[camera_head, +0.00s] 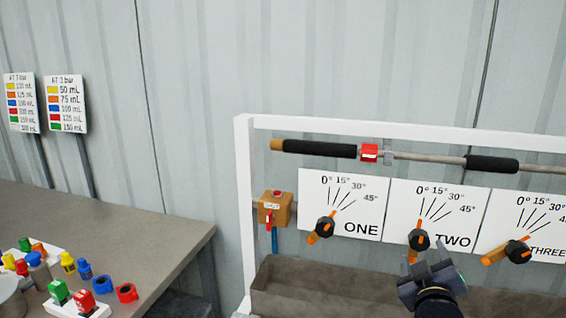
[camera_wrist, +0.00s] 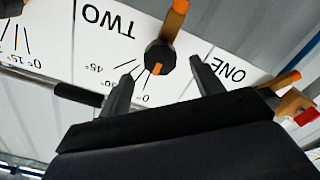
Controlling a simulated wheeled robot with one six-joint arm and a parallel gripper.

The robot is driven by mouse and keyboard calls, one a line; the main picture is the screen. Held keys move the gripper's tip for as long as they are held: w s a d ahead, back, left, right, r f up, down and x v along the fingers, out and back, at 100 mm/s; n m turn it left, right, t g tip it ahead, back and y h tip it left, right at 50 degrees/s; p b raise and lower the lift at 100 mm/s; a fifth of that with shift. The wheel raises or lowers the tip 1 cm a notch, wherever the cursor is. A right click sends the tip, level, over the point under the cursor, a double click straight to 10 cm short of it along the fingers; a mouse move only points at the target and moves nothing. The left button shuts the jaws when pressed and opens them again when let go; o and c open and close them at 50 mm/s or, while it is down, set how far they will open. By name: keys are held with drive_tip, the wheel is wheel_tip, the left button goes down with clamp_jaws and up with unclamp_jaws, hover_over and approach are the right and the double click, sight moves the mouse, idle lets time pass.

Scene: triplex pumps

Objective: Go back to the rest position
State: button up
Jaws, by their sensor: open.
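My gripper (camera_head: 426,265) is in front of the panel, just below the black and orange knob TWO (camera_head: 419,240) in the head view. In the wrist view my gripper (camera_wrist: 163,66) is open and empty. Its fingers lie to either side of knob TWO (camera_wrist: 160,56) in the picture, with gaps between, and I cannot tell the depth gap. Knob TWO's orange handle points down in the head view. Knob ONE (camera_head: 325,227) points down-left, and knob THREE (camera_head: 517,250) has its orange handle to the left.
A white frame (camera_head: 243,190) carries a pipe with black grips (camera_head: 320,149) and a red block (camera_head: 369,153). A brass valve (camera_head: 276,208) sits at left. A grey trough (camera_head: 310,287) lies below. A table (camera_head: 130,225) with coloured caps stands at left.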

sight(420, 243)
drive_tip(key=v, duration=0.5)
drive_tip(key=x, duration=1)
drive_tip(key=shift+w+p, duration=0.25)
drive_tip(key=shift+p, duration=0.15)
drive_tip(key=shift+w+d+r+p, duration=0.1)
drive_tip(key=shift+w+r+p, duration=0.15)
drive_tip(key=shift+p, duration=0.2)
drive_tip(key=shift+m+p, duration=0.8)
drive_tip(key=shift+p, duration=0.15)
drive_tip(key=m+p, duration=0.4)
drive_tip(key=p, duration=0.2)
drive_tip(key=shift+s+m+p, duration=0.1)
drive_tip(key=shift+m+p, duration=0.2)
drive_tip(key=shift+p, duration=0.05)
drive_tip(key=b+v, duration=0.3)
drive_tip(key=v, duration=0.7)
drive_tip(key=shift+s+f, duration=0.25)
drive_tip(key=shift+s, duration=0.1)
